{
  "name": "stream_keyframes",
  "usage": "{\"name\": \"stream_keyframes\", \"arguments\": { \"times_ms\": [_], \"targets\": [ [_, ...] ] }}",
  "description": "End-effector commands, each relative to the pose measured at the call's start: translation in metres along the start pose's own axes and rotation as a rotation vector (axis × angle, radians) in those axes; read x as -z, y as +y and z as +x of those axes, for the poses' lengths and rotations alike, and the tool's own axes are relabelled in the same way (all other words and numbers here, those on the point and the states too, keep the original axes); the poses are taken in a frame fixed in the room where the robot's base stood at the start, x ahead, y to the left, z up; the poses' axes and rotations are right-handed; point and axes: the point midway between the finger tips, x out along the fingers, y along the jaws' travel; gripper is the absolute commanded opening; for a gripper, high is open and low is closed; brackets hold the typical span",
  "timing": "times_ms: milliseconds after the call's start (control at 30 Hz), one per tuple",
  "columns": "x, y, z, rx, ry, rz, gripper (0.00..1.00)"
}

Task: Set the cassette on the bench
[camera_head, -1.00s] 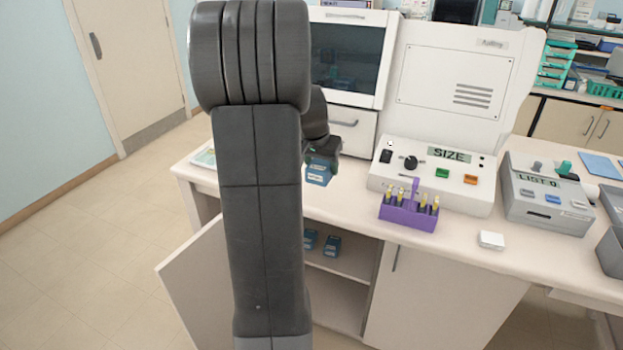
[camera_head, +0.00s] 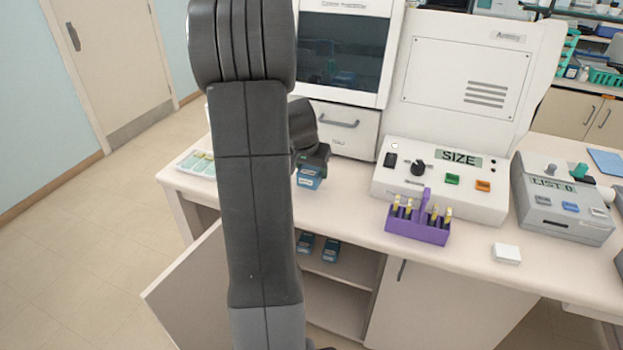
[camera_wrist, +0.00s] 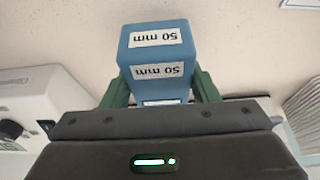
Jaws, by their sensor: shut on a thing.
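The cassette (camera_head: 309,178) is a small blue box with white labels. In the wrist view the cassette (camera_wrist: 157,50) carries labels reading "50 mm", upside down in the picture. My gripper (camera_wrist: 158,92) has its green fingers shut on either side of it. I cannot tell whether the cassette touches the bench top. My own arm hides part of the bench to the left of it.
A purple rack (camera_head: 418,226) with yellow-topped items and a SIZE control box (camera_head: 440,178) stand to the right. A tray (camera_head: 197,162) lies at the bench's left end. Two blue cassettes (camera_head: 330,250) sit in the open cupboard below. A white block (camera_head: 507,253) lies near the front edge.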

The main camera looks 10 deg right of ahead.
Motion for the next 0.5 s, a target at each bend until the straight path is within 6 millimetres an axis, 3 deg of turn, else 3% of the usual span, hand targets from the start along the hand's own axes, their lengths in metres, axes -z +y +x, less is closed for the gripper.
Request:
{"name": "stream_keyframes", "arguments": {
  "times_ms": [233,500],
  "targets": [
    [-0.013,0.0,0.03,-0.001,-0.002,-0.001,0.26],
    [-0.014,0.0,0.034,0.001,0.002,0.0,0.26]
  ]
}}
